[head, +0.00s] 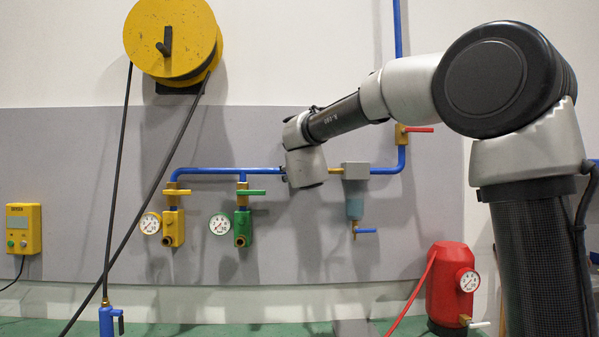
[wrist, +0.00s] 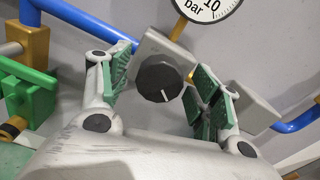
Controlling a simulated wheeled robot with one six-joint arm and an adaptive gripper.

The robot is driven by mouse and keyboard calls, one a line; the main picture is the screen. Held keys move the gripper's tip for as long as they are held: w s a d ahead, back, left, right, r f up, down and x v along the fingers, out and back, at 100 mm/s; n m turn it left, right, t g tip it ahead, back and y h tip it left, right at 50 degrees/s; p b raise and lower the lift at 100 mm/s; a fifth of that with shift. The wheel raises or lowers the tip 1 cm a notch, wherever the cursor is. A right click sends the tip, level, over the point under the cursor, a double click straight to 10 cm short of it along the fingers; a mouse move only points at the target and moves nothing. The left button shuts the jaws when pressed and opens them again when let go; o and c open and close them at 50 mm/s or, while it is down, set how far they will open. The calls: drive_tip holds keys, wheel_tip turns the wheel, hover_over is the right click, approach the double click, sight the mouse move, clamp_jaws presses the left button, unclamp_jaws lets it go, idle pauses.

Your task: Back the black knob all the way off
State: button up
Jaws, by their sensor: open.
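The black knob (wrist: 160,82) shows in the wrist view, with a white pointer line on its face. It sits on the front of a grey block (wrist: 166,50) in the blue pipe line. My gripper (wrist: 160,88) is open, with one green-padded finger on each side of the knob. Gaps show between the pads and the knob, and I cannot tell how far in depth the fingers reach past it. In the head view, my wrist (head: 305,165) is up against the panel and hides the knob and my fingers.
A round pressure gauge (wrist: 209,5) sits just above the knob. Left of my wrist are a green valve (head: 243,228) and a yellow valve (head: 173,227) with gauges. A filter bowl (head: 354,205) hangs close on the right. A red tank (head: 447,290) stands below right.

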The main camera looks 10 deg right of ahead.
drive_tip(key=c, duration=1)
drive_tip(key=shift+n, duration=0.4)
drive_tip(key=n, duration=2.5)
drive_tip(key=shift+a+f, duration=0.1)
drive_tip(key=shift+f, duration=0.15)
